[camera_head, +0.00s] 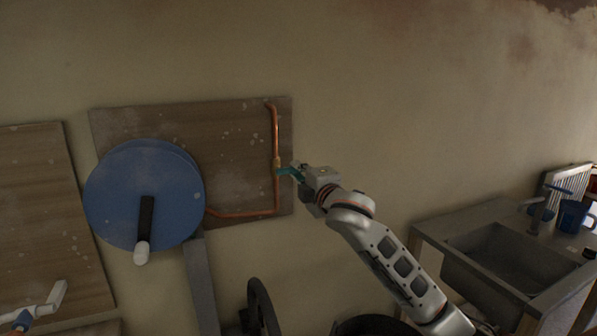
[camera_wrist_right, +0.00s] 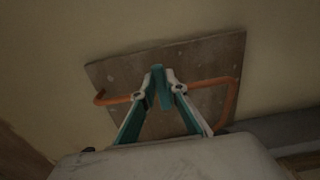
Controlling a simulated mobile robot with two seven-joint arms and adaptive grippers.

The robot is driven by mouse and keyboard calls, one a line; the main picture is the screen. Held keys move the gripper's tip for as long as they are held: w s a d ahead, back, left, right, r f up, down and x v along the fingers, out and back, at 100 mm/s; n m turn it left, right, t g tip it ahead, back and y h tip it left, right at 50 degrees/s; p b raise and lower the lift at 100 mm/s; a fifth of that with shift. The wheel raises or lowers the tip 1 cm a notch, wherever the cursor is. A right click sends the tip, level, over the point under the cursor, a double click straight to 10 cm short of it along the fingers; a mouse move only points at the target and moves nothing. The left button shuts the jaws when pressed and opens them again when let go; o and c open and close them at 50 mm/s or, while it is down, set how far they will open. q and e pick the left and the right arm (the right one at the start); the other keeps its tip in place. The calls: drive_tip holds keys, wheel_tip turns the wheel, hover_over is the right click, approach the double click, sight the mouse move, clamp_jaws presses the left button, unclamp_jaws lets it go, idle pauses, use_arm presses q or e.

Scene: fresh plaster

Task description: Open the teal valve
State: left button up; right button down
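The teal valve (camera_head: 284,171) sits on the copper pipe that runs down the right part of a wooden board; its small teal lever points right, away from the pipe. My right gripper (camera_head: 290,171) reaches up to it from the lower right, with its fingertips at the lever. In the right wrist view the teal lever (camera_wrist_right: 159,82) stands between the two fingertips (camera_wrist_right: 162,90), which are close together on either side of it and look shut on it. The gripper hides part of the lever in the head view.
A large blue disc (camera_head: 125,190) with a black and white crank handle covers the board's left part. The copper pipe (camera_head: 277,130) bends left low on the wooden board (camera_head: 235,160). A grey sink (camera_head: 500,255) stands at right. Bare wall is free above.

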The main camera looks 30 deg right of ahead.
drive_tip(key=r+n, duration=0.1)
drive_tip(key=n, duration=0.4)
drive_tip(key=a+r+n, duration=0.1)
drive_tip(key=n, duration=0.2)
drive_tip(key=shift+a+r, duration=0.1)
drive_tip(key=shift+r, duration=0.25)
drive_tip(key=a+n, duration=0.1)
drive_tip(key=n, duration=0.1)
drive_tip(key=r+n, duration=0.1)
drive_tip(key=n, duration=0.2)
drive_tip(key=a+n, duration=0.1)
drive_tip(key=n, duration=0.2)
drive_tip(key=shift+w+a+r, duration=0.1)
drive_tip(key=shift+a+r, duration=0.05)
drive_tip(key=shift+a, duration=0.15)
drive_tip(key=shift+a+n, duration=0.45)
drive_tip(key=shift+n, duration=0.75)
drive_tip(key=c, duration=2.1)
unclamp_jaws()
drive_tip(key=shift+r, duration=0.1)
